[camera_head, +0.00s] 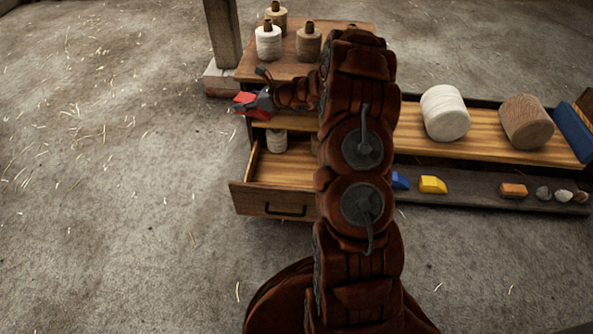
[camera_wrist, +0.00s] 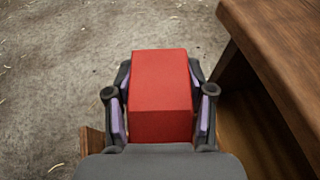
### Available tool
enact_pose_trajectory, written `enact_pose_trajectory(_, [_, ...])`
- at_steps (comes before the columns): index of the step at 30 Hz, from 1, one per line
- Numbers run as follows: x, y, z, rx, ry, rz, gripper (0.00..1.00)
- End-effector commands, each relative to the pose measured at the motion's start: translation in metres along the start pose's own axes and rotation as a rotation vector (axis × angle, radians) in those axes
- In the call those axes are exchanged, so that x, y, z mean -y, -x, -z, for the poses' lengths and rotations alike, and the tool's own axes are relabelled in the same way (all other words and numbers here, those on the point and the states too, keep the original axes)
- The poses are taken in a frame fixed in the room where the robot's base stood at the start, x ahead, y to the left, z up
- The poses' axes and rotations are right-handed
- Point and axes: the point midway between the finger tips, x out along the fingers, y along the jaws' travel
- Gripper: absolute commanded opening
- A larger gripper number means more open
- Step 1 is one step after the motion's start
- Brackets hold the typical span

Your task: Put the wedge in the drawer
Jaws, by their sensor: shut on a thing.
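My gripper (camera_head: 250,101) is shut on a red block (camera_head: 243,98), with a finger on either side of it. The red block also shows in the wrist view (camera_wrist: 161,92); it looks box-like there, and I cannot tell whether it is a wedge. It is held at the left side of the small wooden cabinet, above the level of the drawer. The drawer (camera_head: 266,208) is pulled open toward the front, with a dark handle. A pale spool (camera_head: 277,141) shows toward its back. My arm hides the drawer's right part. A yellow wedge-like piece (camera_head: 433,185) and a blue piece (camera_head: 400,180) lie on the low dark ledge at right.
Several spools stand on the cabinet top (camera_head: 290,70). A wooden post (camera_head: 222,35) rises behind its left corner. Two big rolls (camera_head: 445,113) (camera_head: 526,122) lie on the bench at right. An orange block (camera_head: 513,190) and stones share the ledge. The floor at left is clear.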

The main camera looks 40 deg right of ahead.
Motion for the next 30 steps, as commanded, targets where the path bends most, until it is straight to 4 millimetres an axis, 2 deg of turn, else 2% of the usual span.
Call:
enact_pose_trajectory(1, [0.004, 0.001, 0.020, -0.002, 0.000, -0.012, 0.12])
enact_pose_trajectory(8, [0.008, 0.009, 0.096, -0.002, 0.030, -0.084, 0.12])
enact_pose_trajectory(18, [-0.008, 0.033, 0.209, -0.002, 0.076, -0.193, 0.12])
enact_pose_trajectory(24, [-0.018, 0.044, 0.246, -0.003, 0.095, -0.229, 0.12])
enact_pose_trajectory(30, [-0.021, 0.045, 0.263, -0.002, 0.101, -0.241, 0.12])
